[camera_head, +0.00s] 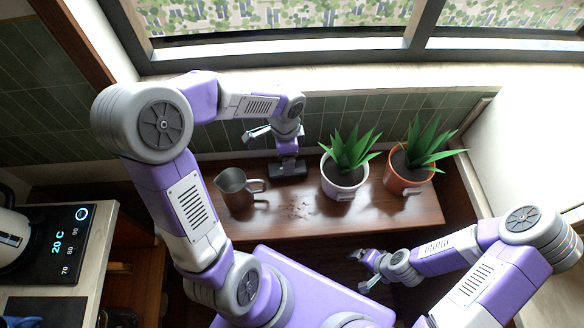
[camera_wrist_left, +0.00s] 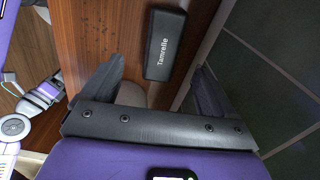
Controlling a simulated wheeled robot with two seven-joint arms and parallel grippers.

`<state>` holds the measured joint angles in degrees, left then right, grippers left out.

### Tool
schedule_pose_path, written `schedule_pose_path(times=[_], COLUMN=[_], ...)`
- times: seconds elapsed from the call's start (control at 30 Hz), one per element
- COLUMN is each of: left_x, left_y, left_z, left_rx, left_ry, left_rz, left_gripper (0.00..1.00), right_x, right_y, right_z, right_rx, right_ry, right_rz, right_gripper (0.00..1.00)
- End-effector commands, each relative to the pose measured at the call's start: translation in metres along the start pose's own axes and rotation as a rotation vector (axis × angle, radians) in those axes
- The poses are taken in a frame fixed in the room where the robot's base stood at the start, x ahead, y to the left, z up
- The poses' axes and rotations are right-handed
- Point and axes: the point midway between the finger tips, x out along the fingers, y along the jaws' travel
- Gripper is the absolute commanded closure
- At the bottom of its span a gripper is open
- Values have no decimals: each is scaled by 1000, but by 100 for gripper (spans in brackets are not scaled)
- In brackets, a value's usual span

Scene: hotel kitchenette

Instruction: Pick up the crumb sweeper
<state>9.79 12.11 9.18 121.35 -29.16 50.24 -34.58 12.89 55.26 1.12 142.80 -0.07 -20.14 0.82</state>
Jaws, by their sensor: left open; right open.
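The crumb sweeper, a black block lettered "Tamrelle", lies at the back of the wooden shelf (camera_head: 400,212). It shows in the head view (camera_head: 288,173) and in the left wrist view (camera_wrist_left: 166,45). My left gripper (camera_head: 288,156) is over it, pointing down. In the left wrist view my left gripper (camera_wrist_left: 158,78) is open, with the sweeper beyond and between its fingertips and nothing held. In the head view the gripper hides part of the sweeper. My right gripper (camera_head: 358,272) is open and empty, in front of the shelf's front edge.
A metal pitcher (camera_head: 236,190) stands left of the sweeper. A white potted plant (camera_head: 344,180) and a terracotta potted plant (camera_head: 408,182) stand to its right. Crumbs (camera_head: 298,211) lie in front. A tiled wall (camera_head: 230,138) rises close behind the shelf.

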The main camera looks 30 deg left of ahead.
Motion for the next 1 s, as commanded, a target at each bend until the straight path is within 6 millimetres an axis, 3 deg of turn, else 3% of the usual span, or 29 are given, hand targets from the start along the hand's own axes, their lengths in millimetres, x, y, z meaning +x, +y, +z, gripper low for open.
schedule_pose_path(times=[0.1, 0.37, 0.7, 1.0], left_x=[14, 38, 85, 89], left_y=[0, 1, 3, 3], left_z=[0, 0, 2, 2], left_rx=[0, 0, -1, 0], left_ry=[0, -2, -1, 0], left_rz=[1, 3, 3, 0], left_gripper=[13, 13, 13, 13], right_x=[13, 19, 34, 34], right_y=[5, 7, 12, 12], right_z=[-1, -2, -2, -2], right_rx=[0, 0, 0, 0], right_ry=[2, 2, 2, 2], right_rz=[0, 0, 0, 0], right_gripper=[13, 13, 13, 13])
